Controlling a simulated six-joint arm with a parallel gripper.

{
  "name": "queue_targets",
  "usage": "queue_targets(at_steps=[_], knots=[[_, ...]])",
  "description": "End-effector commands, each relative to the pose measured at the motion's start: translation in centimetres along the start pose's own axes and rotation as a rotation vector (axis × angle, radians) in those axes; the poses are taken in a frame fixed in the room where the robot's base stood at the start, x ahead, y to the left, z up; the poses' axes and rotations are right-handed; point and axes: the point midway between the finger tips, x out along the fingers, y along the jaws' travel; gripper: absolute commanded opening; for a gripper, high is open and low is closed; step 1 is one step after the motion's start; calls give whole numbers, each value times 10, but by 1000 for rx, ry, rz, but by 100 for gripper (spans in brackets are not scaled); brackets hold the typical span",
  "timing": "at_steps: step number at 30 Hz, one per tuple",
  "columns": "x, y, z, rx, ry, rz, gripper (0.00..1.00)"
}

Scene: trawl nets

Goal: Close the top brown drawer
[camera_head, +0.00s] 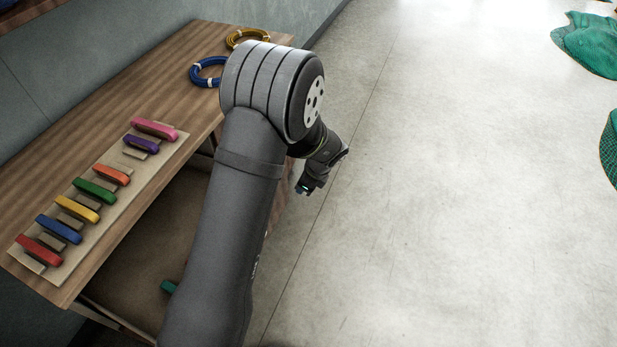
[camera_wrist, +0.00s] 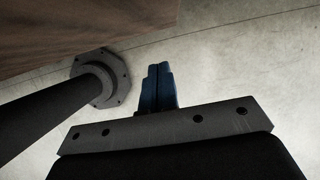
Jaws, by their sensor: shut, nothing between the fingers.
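An open brown drawer (camera_head: 140,268) juts out below the wooden bench top in the head view, with its brown inside showing. My arm covers its right part, and its front is hidden there. A small green thing (camera_head: 168,287) shows in it beside my arm. My gripper (camera_head: 303,189) is over the floor to the right of the bench, apart from the drawer, pointing down. In the wrist view its blue fingers (camera_wrist: 158,82) are together and empty. A brown wooden surface (camera_wrist: 80,30) fills the upper left of the wrist view; I cannot tell whether it is the drawer.
The bench top (camera_head: 165,75) bears a board (camera_head: 160,166) with several coloured pieces, a blue coil (camera_head: 196,80) and a yellow coil (camera_head: 238,35). Green nets (camera_head: 590,45) lie at the far right. The floor (camera_head: 450,200) between is clear.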

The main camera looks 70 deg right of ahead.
Motion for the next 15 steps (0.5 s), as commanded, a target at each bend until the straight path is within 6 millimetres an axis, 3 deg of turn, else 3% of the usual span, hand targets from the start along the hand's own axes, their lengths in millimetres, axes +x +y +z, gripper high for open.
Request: queue_targets(at_steps=[7,15], knots=[[15,0,30,-2,1,0,0],[17,0,37,1,1,-1,0]])
